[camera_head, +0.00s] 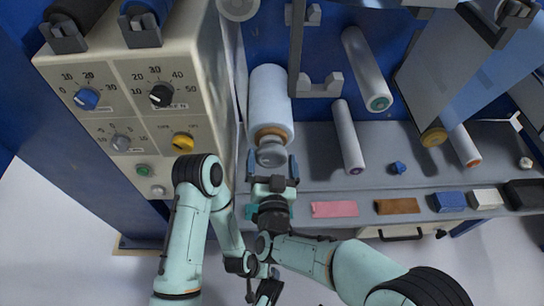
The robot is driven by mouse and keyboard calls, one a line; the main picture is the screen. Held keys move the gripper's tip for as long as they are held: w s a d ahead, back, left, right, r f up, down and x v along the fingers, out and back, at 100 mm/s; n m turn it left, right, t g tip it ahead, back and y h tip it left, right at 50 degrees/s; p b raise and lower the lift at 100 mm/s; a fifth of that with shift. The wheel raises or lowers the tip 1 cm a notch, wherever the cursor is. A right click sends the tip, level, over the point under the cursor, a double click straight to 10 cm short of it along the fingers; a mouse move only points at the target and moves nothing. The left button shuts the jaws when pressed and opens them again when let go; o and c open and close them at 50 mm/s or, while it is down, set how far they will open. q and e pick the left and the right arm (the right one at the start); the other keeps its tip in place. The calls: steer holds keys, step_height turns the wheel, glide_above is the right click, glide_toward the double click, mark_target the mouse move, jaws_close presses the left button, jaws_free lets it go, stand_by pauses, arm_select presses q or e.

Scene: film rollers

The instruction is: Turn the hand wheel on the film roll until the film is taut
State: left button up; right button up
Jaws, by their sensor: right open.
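The film roll (268,95) is a whitish cylinder mounted on the machine in the middle of the view, its near end facing me. An orange-brown ring and a grey hand wheel (271,154) sit on that near end. My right gripper (272,161) is open at the wheel, one finger on its left and one on its right. I cannot tell whether the fingers touch it. My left arm bends down beside it, and what seems to be my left gripper (265,289) is dark and partly visible at the bottom edge; its jaws are unclear.
A control panel (100,119) with knobs and buttons stands at the left. Other rollers (348,138) stand at the right of the film roll. A grey shelf (330,190) holds pink, brown, blue and white blocks. A metal bracket (316,87) is close to the roll's right.

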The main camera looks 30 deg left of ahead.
steer(key=shift+w+a, duration=0.35)
steer(key=shift+w, duration=0.2)
arm_select(q)
steer(key=shift+w, duration=0.1)
arm_select(e)
steer(key=c, duration=0.8)
